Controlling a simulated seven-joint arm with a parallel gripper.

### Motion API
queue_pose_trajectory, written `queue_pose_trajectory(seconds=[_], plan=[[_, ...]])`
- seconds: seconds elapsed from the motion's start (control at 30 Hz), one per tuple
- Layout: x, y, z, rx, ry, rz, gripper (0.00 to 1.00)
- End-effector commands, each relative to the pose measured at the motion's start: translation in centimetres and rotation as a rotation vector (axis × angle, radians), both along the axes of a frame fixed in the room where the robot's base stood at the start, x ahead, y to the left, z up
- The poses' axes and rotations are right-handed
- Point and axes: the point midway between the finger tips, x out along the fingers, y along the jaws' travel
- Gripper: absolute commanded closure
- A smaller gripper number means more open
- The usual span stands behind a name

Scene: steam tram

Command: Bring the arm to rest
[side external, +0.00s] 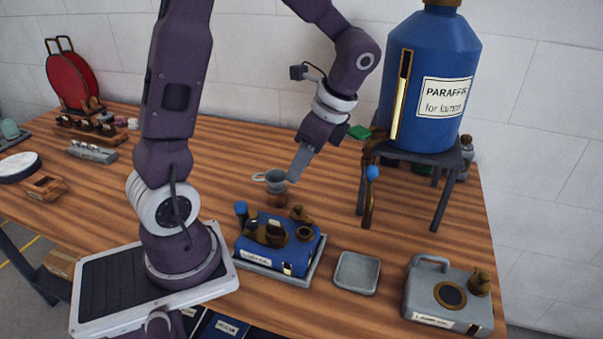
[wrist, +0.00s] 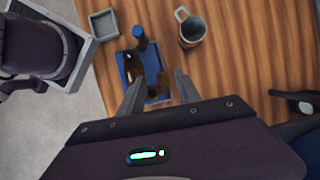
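My gripper (side external: 299,168) hangs over the middle of the wooden table, fingers pointing down. In the wrist view my gripper (wrist: 157,78) has its two fingers spread apart with nothing held between them. A blue box-shaped device (side external: 268,250) with brown fittings and a blue knob sits on a grey tray near my base. It also shows in the wrist view (wrist: 124,62), partly framed by the fingers below. A grey mug (side external: 271,178) stands behind that device in the side view, close to the fingertips in the picture. A grey mug also shows in the wrist view (wrist: 193,30), clear of the fingers.
A large blue paraffin drum (side external: 440,130) stands on a dark stand (side external: 442,205) at the right, with a tap and a gauge. A small grey dish (side external: 356,272) and a grey can (side external: 449,292) stand at the front right. Red discs (side external: 70,82) stand far left.

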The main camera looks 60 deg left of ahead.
Motion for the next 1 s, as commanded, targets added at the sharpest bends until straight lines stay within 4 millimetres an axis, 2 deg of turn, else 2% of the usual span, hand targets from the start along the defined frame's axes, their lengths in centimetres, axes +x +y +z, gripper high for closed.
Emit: queue_pose_trajectory(seconds=[0.17,0.27,0.4,0.53,0.7,1.0], plan=[[0.0,-0.1,0.1,0.001,-0.005,0.003,0.60],[-0.7,-1.1,1.6,0.010,-0.087,0.059,0.60],[-3.9,-4.9,5.9,-0.022,-0.382,0.291,0.60],[-7.3,-8.3,8.2,-0.153,-0.637,0.531,0.60],[-10.0,-10.7,9.2,-0.327,-0.803,0.735,0.60],[-10.5,-11.2,9.3,-0.370,-0.831,0.783,0.60]])
